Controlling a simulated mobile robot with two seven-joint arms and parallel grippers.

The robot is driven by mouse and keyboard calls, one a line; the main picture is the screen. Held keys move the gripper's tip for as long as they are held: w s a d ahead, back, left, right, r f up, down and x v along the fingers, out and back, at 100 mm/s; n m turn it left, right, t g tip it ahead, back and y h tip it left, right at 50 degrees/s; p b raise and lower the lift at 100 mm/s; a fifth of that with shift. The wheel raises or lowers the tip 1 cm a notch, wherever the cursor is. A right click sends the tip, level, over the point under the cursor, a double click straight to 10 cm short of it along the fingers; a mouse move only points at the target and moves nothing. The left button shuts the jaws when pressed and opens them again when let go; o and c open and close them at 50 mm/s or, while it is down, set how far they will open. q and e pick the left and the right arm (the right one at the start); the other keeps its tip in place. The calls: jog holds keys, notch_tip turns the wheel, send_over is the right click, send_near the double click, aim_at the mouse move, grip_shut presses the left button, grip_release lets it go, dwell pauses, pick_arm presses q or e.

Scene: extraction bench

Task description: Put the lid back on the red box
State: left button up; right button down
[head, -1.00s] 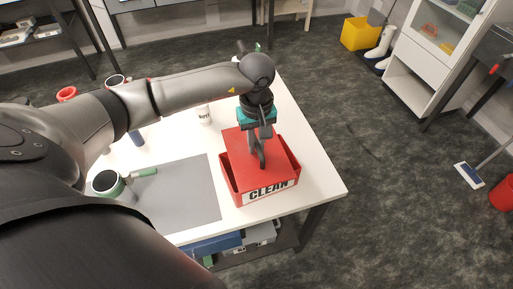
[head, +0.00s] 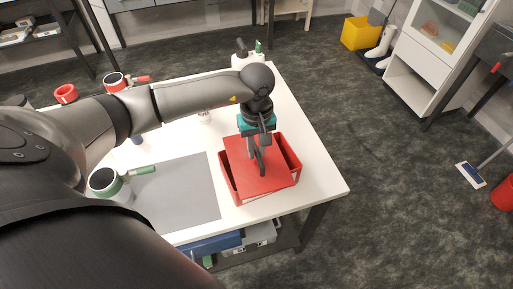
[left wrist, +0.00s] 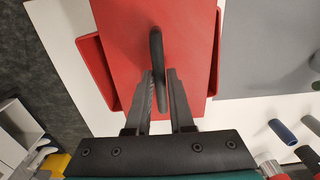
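The red lid (head: 265,180) is a flat plate with a dark upright handle (left wrist: 156,48). My left gripper (head: 257,160) points down at the lid, with its fingers shut on either side of the handle; the left wrist view shows them (left wrist: 160,88) too. The lid is over the red box (head: 290,153), not lined up with it. Whether the lid touches the rim I cannot tell. My right gripper is not in view.
The box stands on a white table (head: 315,175) near its right front corner. A grey mat (head: 185,195) lies to the left, with a green-handled cup (head: 104,181) beside it.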

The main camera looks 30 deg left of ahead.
aim_at(257, 150)
pick_arm(q)
jog(key=o, duration=0.4)
jog(key=shift+c, duration=0.2)
jog(key=shift+r, duration=0.1)
jog(key=shift+r+p, duration=0.5)
jog(key=shift+p, duration=0.1)
notch_tip(257, 150, up, 12)
jog(key=shift+d, duration=0.1)
